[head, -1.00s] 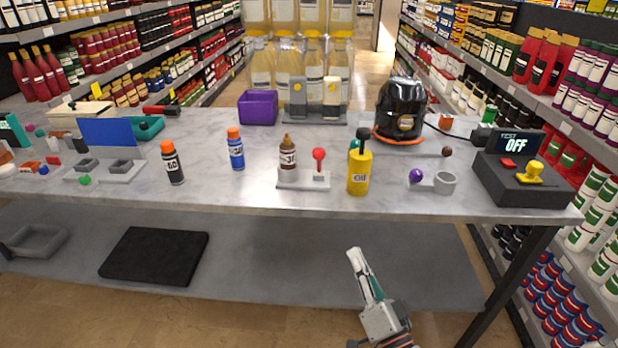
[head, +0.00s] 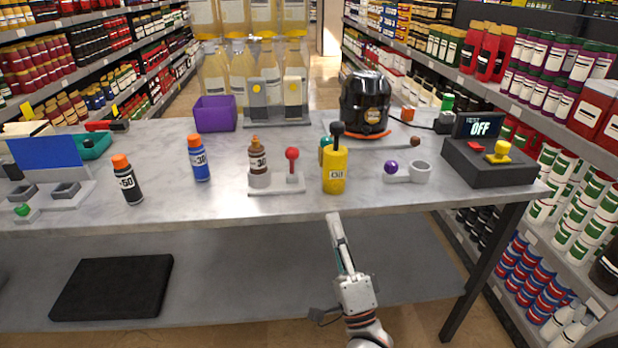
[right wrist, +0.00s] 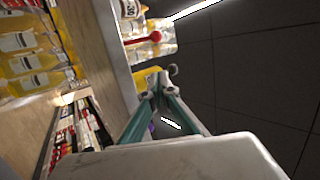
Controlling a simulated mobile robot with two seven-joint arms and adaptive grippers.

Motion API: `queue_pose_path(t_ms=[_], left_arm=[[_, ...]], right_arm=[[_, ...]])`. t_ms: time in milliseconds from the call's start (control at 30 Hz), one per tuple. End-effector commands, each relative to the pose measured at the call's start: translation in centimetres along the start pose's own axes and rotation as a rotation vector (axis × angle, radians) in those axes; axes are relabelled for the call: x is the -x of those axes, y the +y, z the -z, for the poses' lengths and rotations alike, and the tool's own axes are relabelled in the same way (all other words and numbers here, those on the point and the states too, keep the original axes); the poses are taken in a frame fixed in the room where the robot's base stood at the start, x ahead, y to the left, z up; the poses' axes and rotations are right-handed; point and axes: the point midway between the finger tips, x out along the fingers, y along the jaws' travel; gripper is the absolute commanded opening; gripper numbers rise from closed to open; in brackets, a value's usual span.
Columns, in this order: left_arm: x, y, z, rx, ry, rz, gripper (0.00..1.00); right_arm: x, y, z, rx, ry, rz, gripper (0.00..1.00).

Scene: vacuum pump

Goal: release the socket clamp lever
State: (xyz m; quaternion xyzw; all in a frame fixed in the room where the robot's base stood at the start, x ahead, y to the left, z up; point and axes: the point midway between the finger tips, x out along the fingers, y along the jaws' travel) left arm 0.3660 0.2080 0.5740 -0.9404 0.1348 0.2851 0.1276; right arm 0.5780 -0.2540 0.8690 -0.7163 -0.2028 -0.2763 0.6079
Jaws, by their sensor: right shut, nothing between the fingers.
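The clamp lever with a red ball knob (head: 292,154) stands upright on a light grey base (head: 285,188) near the front of the table. A brown bottle (head: 258,158) stands in the socket on the left of that base. In the right wrist view the red knob (right wrist: 155,36) shows sideways beyond the fingers, with the bottle (right wrist: 130,8) partly cut off. My right gripper (head: 334,218) is shut and empty, in front of the table's front edge, below and right of the lever, apart from it. My left gripper is out of view.
A yellow oil can (head: 334,172) stands just right of the lever base, near my right gripper's line. A blue bottle (head: 199,158) and a black bottle (head: 127,182) stand left. A purple ball (head: 390,167) sits right. The table front edge (head: 400,205) lies close to the gripper.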

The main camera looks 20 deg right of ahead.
Motion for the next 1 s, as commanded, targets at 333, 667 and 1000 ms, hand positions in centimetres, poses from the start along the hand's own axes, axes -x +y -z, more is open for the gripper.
queue_pose_path(t_ms=[333, 667, 1000], left_arm=[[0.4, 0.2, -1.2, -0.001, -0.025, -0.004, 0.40], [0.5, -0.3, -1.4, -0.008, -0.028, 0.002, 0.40], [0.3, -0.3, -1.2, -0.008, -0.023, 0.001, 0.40]], right_arm=[[-4.8, -0.2, 0.1, 0.000, 0.003, 0.006, 0.00], [-10.7, 0.0, -0.6, -0.002, 0.002, 0.000, 0.00], [-12.7, 0.1, -2.8, 0.001, 0.000, -0.001, 0.00]])
